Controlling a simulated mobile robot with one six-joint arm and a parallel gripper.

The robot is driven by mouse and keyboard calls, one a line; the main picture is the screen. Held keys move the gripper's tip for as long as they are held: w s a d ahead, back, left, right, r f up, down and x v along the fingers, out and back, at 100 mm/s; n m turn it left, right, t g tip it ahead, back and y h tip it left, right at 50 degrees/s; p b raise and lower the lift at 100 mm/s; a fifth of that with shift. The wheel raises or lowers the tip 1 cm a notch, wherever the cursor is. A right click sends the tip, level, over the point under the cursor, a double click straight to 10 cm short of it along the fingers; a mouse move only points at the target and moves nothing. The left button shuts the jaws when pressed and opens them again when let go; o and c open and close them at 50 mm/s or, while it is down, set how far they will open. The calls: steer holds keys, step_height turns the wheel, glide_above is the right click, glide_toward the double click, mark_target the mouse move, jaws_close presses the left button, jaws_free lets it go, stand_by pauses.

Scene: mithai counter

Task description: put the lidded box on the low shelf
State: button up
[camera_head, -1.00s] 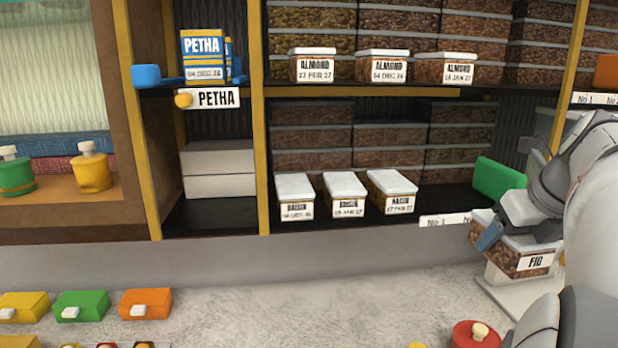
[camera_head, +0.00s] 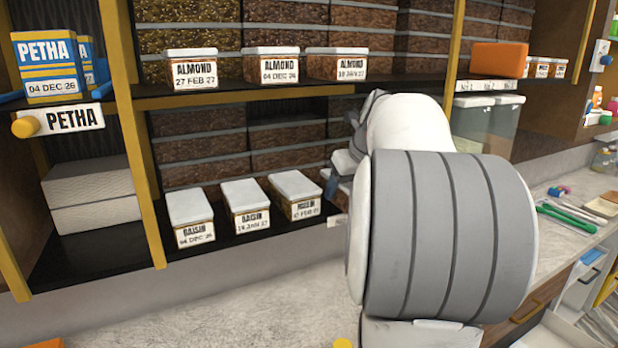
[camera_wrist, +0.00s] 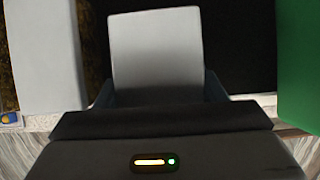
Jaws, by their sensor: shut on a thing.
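My gripper (camera_wrist: 158,98) is shut on the lidded box, whose pale grey-white lid (camera_wrist: 155,48) lies between the fingers in the wrist view. In the head view my arm hides most of the gripper and the box; a bluish finger shows left of the arm, at the right end of the low shelf (camera_head: 245,243). Three white-lidded raisin boxes (camera_head: 246,207) stand in a row along the low shelf's front, left of my gripper. I cannot tell whether the held box touches the shelf.
A white lid (camera_wrist: 40,55) is close on the left in the wrist view, and a green block (camera_wrist: 298,70) is close on the right. Above, almond boxes (camera_head: 270,65) line the upper shelf (camera_head: 230,95). Stacked brown packs (camera_head: 200,148) fill the low shelf's back.

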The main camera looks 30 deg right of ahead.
steer(key=w+p, duration=0.1)
steer(key=w, duration=0.3)
steer(key=shift+w+d+r, duration=0.1)
steer(key=shift+w+d, duration=0.05)
steer(key=shift+w, duration=0.2)
steer(key=shift+f+p, duration=0.3)
steer(key=shift+p, duration=0.05)
steer(key=shift+s, duration=0.25)
steer(key=shift+w+f, duration=0.1)
steer(key=shift+f, duration=0.15)
steer(key=o, duration=1.2)
steer(key=shift+c, duration=0.2)
steer(key=shift+r, duration=0.1)
